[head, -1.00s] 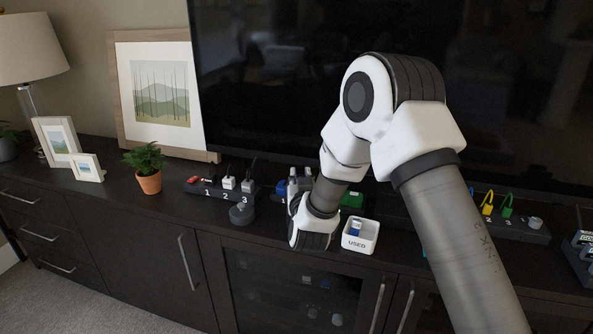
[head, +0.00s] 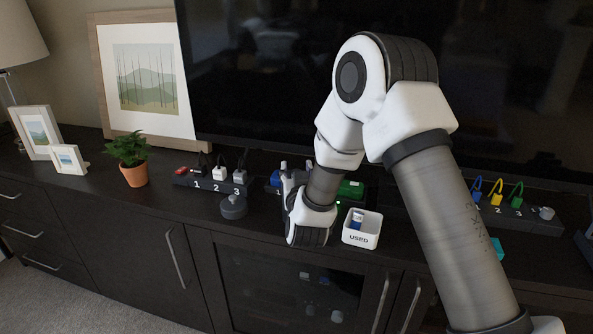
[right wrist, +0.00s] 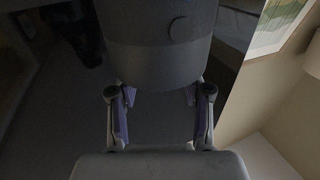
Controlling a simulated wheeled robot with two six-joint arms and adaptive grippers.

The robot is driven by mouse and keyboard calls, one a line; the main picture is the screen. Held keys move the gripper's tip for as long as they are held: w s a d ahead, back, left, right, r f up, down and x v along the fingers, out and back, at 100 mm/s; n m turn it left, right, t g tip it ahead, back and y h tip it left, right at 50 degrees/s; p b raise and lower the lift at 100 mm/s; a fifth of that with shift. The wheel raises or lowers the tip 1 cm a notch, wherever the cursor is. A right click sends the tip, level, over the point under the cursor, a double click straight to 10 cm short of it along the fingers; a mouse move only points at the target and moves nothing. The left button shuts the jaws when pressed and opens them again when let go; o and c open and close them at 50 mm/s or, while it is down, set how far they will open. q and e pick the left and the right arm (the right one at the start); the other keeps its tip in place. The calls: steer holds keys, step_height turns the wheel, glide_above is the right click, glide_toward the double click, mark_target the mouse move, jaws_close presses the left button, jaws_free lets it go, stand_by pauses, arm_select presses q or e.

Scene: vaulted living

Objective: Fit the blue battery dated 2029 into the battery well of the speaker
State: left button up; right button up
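My right gripper (head: 291,182) is low over the cabinet top, left of the white USED box (head: 360,240), and mostly hidden by its wrist. In the right wrist view its two purple-padded fingers (right wrist: 160,115) stand wide apart with a dark gap between them. A blue item (head: 273,181) shows just left of the gripper. A green block (head: 351,189) shows behind the wrist. A blue-and-white battery (head: 357,217) is in the USED box. No 2029 date is readable. I cannot tell which item is the speaker, and no well is visible. My left gripper is out of view.
A potted plant (head: 132,160) stands farther left. The television (head: 260,80) rises behind.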

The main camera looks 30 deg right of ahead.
steer(key=shift+w+f, duration=0.1)
steer(key=shift+f, duration=0.05)
steer(key=v, duration=1.1)
steer(key=s+a+f+n+g+y, duration=0.1)
steer(key=s+a+f+g+y, duration=0.15)
steer(key=f, duration=0.65)
steer(key=s+a+f+n+g+y, duration=0.1)
steer(key=s+f+g+y, duration=0.2)
steer(key=f, duration=0.5)
steer(key=s+a+f+n+g+y, duration=0.1)
steer(key=s+f+g, duration=0.3)
steer(key=f, duration=0.5)
steer(key=s+a+f+n+g+y, duration=0.1)
steer(key=s+a+f+g, duration=0.1)
steer(key=s+f, duration=0.3)
steer(key=s+a+f+n+g+y, duration=0.1)
steer(key=s+f+g, duration=0.3)
steer(key=s, duration=0.9)
step_height(320, 180, down, 2)
steer(key=shift+s+a, duration=0.25)
steer(key=shift+a, duration=0.35)
